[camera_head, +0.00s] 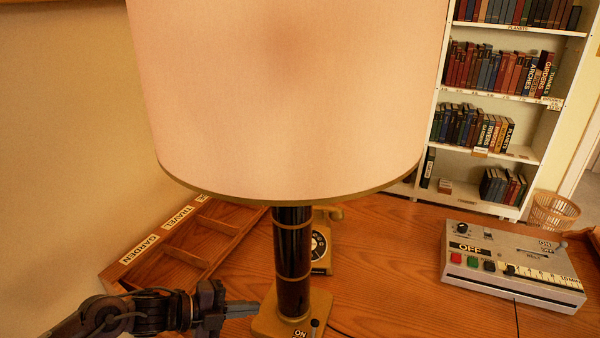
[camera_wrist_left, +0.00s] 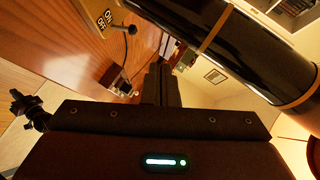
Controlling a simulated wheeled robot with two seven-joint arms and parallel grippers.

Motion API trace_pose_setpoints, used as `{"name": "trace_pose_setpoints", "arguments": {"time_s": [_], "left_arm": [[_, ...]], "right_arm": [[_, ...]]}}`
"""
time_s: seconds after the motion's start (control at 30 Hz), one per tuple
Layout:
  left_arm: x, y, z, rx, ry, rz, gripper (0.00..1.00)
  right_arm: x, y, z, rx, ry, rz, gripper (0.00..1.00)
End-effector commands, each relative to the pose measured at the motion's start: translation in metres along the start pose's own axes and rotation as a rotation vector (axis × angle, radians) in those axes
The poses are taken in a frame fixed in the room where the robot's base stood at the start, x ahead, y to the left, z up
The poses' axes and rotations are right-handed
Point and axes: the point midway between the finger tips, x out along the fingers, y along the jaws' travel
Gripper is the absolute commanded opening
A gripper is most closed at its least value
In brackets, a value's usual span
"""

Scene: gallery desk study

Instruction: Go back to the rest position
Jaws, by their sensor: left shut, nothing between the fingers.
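My left gripper (camera_head: 241,309) comes in from the lower left in the head view. It is shut and empty, with its fingertips close beside the lamp base (camera_head: 268,327); I cannot tell whether they touch. In the left wrist view the shut fingers (camera_wrist_left: 161,84) point toward the area by the dark lamp column (camera_wrist_left: 262,55). The lamp's toggle switch (camera_wrist_left: 131,29) with its ON and OFF label also shows there. My right gripper is not in the head view.
A large lampshade (camera_head: 290,90) fills the upper middle. A wooden tray (camera_head: 180,240) labelled TRAVEL and GARDEN lies left. A gold telephone (camera_head: 322,250) stands behind the lamp. A grey control box (camera_head: 512,265) sits right. A bookshelf (camera_head: 490,95) and wicker basket (camera_head: 553,212) stand behind.

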Motion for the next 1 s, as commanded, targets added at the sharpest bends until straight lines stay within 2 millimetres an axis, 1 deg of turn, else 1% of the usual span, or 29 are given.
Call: {"name": "trace_pose_setpoints", "arguments": {"time_s": [0.13, 0.2, 0.27, 0.3, 0.37, 0.47, 0.5, 0.6, 0.77, 1.0], "left_arm": [[0.029, 0.005, -0.018, -0.096, -0.089, -0.042, 0.0], [0.043, 0.006, -0.027, -0.188, -0.174, -0.076, 0.0], [0.049, 0.006, -0.033, -0.289, -0.262, -0.11, 0.0], [0.049, 0.006, -0.036, -0.367, -0.325, -0.131, 0.0], [0.045, 0.009, -0.038, -0.492, -0.422, -0.158, 0.0], [0.027, 0.022, -0.04, -0.729, -0.592, -0.191, 0.0], [0.018, 0.029, -0.041, -0.823, -0.657, -0.197, 0.0], [-0.007, 0.05, -0.045, -1.03, -0.797, -0.199, 0.0], [-0.039, 0.079, -0.058, -1.283, -0.956, -0.181, 0.0], [-0.079, 0.117, -0.085, -1.591, -1.139, -0.133, 0.0]], "right_arm": [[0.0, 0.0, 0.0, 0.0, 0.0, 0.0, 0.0], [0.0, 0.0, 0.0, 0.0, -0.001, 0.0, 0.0], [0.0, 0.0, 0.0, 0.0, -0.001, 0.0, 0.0], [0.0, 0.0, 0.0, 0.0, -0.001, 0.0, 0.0], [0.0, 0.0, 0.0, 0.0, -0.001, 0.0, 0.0], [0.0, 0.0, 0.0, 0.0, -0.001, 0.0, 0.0], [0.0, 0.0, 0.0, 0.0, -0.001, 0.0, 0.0], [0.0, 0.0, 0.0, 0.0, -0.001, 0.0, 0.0], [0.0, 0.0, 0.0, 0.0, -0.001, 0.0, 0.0], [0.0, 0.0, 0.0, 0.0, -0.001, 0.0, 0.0]]}}
